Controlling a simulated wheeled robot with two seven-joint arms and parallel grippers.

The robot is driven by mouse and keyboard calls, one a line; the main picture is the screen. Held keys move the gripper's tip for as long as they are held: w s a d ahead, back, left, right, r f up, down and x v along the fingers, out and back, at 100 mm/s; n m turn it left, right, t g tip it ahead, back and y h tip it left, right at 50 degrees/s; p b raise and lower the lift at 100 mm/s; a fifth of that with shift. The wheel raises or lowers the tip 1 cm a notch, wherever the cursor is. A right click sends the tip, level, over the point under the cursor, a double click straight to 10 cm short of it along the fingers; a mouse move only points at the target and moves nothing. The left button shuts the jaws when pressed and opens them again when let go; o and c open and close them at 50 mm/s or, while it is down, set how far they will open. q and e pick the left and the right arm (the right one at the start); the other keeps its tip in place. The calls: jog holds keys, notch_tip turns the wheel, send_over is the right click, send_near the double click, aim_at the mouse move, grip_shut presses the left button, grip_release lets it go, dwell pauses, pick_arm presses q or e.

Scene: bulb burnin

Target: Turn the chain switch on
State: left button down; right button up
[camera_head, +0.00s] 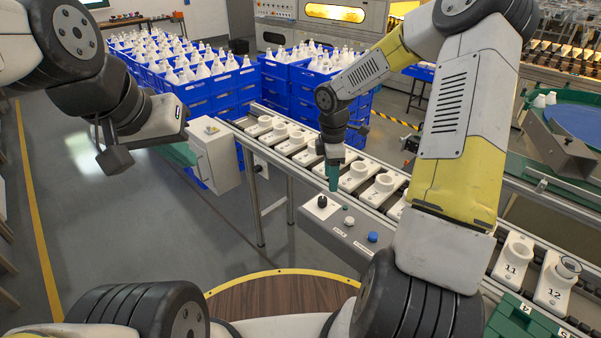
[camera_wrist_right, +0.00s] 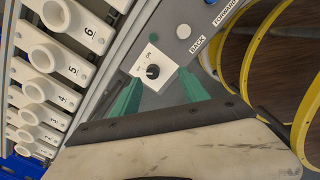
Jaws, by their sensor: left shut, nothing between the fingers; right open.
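The chain switch is a black rotary knob (camera_head: 322,201) on a white square plate, at the left end of a grey control panel (camera_head: 345,237). In the right wrist view the knob (camera_wrist_right: 152,72) and its plate lie between the green fingertips; small lettering is on the plate, but the knob's setting is hard to read. My right gripper (camera_head: 333,180) is open, pointing down just above the switch; its two green fingers also show in the right wrist view (camera_wrist_right: 161,78). No contact with the knob is visible. My left gripper (camera_head: 114,158) is shut and empty, away at the left.
White (camera_wrist_right: 183,31) and blue (camera_head: 373,236) buttons sit beside the switch, near labels BACK and FORWARD. Behind the panel runs a conveyor with numbered white holders (camera_head: 514,256). A white box (camera_head: 215,155) stands left; blue crates (camera_head: 205,90) of bulbs stand behind.

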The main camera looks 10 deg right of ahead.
aim_at(323, 199)
jog(key=shift+w+a+f+n, duration=0.3)
jog(key=shift+w+a+f, duration=0.05)
jog(key=shift+w+f, duration=0.25)
jog(key=shift+w+a+f+n, duration=0.35)
jog(key=shift+w+f, duration=0.15)
jog(key=shift+f, duration=0.1)
jog(key=shift+w+a+f, duration=0.1)
jog(key=shift+f, duration=0.25)
notch_tip(323, 199, down, 7)
jog(key=shift+f, duration=0.1)
grip_shut()
